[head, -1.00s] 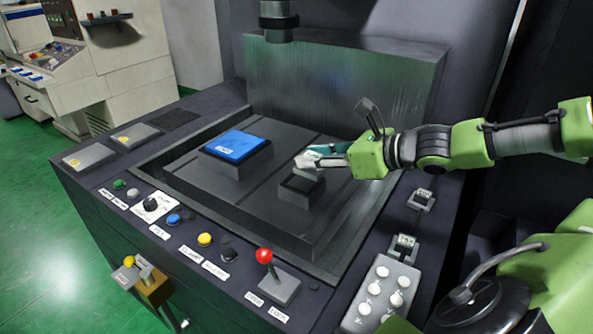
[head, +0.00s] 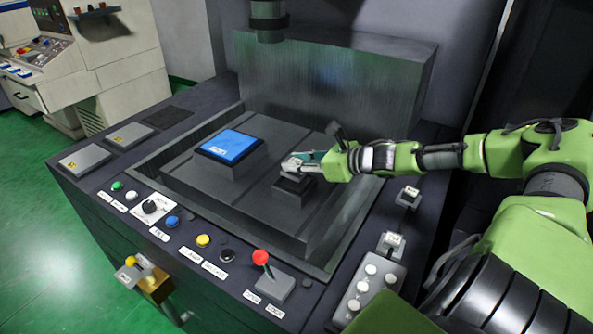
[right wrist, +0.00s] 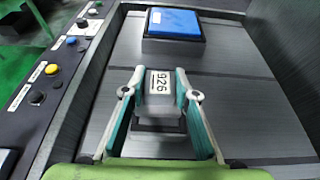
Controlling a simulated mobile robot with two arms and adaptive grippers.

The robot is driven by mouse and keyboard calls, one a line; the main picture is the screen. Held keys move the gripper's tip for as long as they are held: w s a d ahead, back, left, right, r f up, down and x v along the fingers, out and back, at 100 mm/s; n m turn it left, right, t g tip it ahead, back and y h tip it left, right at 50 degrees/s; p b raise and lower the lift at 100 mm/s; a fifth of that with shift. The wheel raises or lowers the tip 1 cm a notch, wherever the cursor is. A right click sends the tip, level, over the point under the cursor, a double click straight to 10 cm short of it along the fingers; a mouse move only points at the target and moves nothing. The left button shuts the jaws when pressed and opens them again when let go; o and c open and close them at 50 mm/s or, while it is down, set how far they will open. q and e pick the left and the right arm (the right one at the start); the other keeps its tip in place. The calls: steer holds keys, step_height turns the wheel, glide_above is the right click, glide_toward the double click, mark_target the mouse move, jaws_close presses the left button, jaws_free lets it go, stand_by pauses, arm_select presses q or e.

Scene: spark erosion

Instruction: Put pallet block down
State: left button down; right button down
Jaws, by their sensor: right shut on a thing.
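The pallet block (right wrist: 160,88) is a small light-grey block with a white "926" label, seen in the right wrist view. My right gripper (right wrist: 161,76) is shut on it, with one teal-and-white finger on each side. In the head view my right gripper (head: 303,161) is low over a small dark square stand (head: 294,191) on the machine bed. The block is mostly hidden by the fingers there, and I cannot tell whether it touches the stand. My left gripper is not in view.
A blue-topped block (head: 230,146) sits on a larger grey base, left of the stand. A raised rim (head: 225,240) surrounds the bed (head: 228,198). A red-knobbed lever (head: 262,260) and buttons line the front panel. A dark machine head (head: 269,20) hangs above.

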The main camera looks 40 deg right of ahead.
steer(key=shift+w, duration=0.1)
steer(key=shift+w+d+f+p, duration=0.2)
steer(key=shift+f+p, duration=0.1)
steer(key=shift+f, duration=0.1)
steer(key=shift+f+p, duration=0.55)
steer(key=shift+f, duration=0.85)
steer(key=shift+a+f, duration=0.1)
steer(key=c, duration=2)
jaws_free()
steer(key=shift+f, duration=0.2)
steer(key=o, duration=0.4)
steer(key=shift+s+r, duration=0.1)
